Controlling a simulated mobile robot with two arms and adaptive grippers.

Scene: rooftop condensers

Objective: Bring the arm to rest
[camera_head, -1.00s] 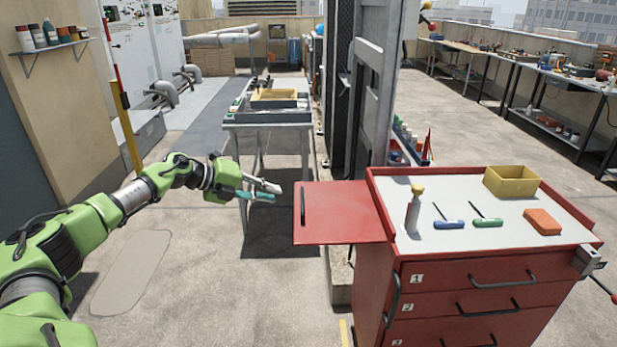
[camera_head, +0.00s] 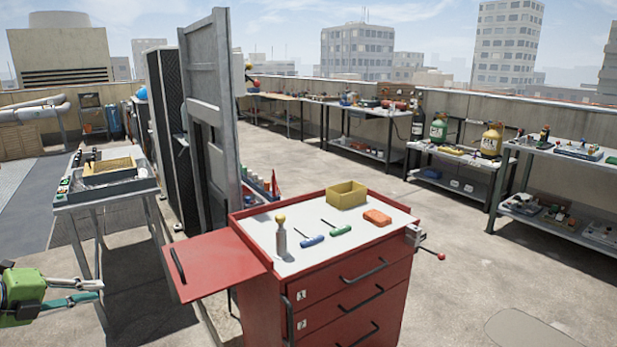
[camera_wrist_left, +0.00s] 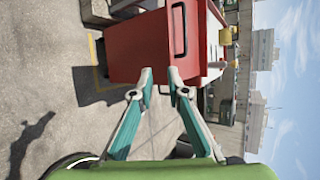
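My left gripper (camera_head: 98,290) is at the lower left of the head view, with only part of my green arm showing. It is in free air, left of the red tool cart's side leaf (camera_head: 215,262) and in front of the metal table. In the left wrist view the two grey and teal fingers (camera_wrist_left: 160,72) stand apart with nothing between them. The red cart (camera_wrist_left: 150,45) shows beyond the fingertips, sideways in that view. My right gripper is in neither view.
A metal table (camera_head: 105,195) stands at left, with workbenches (camera_head: 380,135) along the wall. The floor right of the cart is clear.

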